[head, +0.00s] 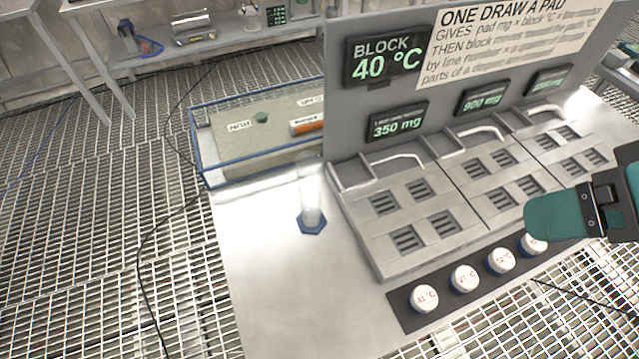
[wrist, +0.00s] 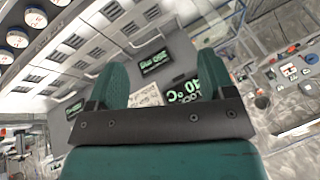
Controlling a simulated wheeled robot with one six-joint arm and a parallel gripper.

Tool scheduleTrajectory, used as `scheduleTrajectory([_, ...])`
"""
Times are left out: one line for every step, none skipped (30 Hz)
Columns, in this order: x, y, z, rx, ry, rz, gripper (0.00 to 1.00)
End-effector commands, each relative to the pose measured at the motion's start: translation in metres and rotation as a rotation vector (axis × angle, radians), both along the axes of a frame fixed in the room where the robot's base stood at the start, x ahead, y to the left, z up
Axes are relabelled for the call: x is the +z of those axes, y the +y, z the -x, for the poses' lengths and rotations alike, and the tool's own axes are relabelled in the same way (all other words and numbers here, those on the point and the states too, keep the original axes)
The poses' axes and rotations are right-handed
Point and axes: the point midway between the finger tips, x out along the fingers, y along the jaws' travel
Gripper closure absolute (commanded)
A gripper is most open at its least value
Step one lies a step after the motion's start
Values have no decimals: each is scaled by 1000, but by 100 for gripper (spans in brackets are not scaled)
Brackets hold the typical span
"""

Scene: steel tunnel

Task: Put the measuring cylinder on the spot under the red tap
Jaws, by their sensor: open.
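The measuring cylinder (head: 311,190) is clear, with a blue hexagonal base. It stands upright on the pale bench top, left of the panel of slotted pads. My gripper (head: 540,216) is at the right in the head view, above the right part of the pads and well apart from the cylinder. In the wrist view my gripper (wrist: 160,78) shows two teal fingers spread wide with nothing between them. I cannot make out a red tap or a spot under one in either view.
A grey board (head: 350,120) with displays and a sign stands behind the slotted pads (head: 412,215). White round knobs (head: 465,278) line the front. A blue-rimmed tray (head: 203,181) holds an orange-red cylinder (head: 307,127). A steel shelf (head: 150,58) is at the back left. Bench left of the knobs is clear.

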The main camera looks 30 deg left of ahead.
Motion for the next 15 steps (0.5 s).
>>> scheduleTrajectory([-25,18,-9,6,-27,-35,24])
scheduleTrajectory([-36,29,-15,2,-56,-59,24])
scheduleTrajectory([-50,44,-24,0,-98,-95,24])
scheduleTrajectory([-61,55,-30,-3,-132,-120,24])
scheduleTrajectory([-72,65,-35,-5,-165,-144,24])
scheduleTrajectory([-86,79,-40,-8,-211,-177,24])
scheduleTrajectory([-96,88,-43,-10,-247,-200,24])
scheduleTrajectory([-106,98,-46,-10,-283,-224,24])
scheduleTrajectory([-120,109,-47,-8,-332,-254,24])
scheduleTrajectory([-130,118,-48,-5,-370,-276,24])
scheduleTrajectory([-139,126,-48,-3,-409,-300,24])
scheduleTrajectory([-152,135,-46,2,-460,-332,24])
scheduleTrajectory([-161,142,-44,8,-500,-355,24])
scheduleTrajectory([-170,148,-41,15,-539,-380,24])
scheduleTrajectory([-181,155,-35,25,-592,-412,24])
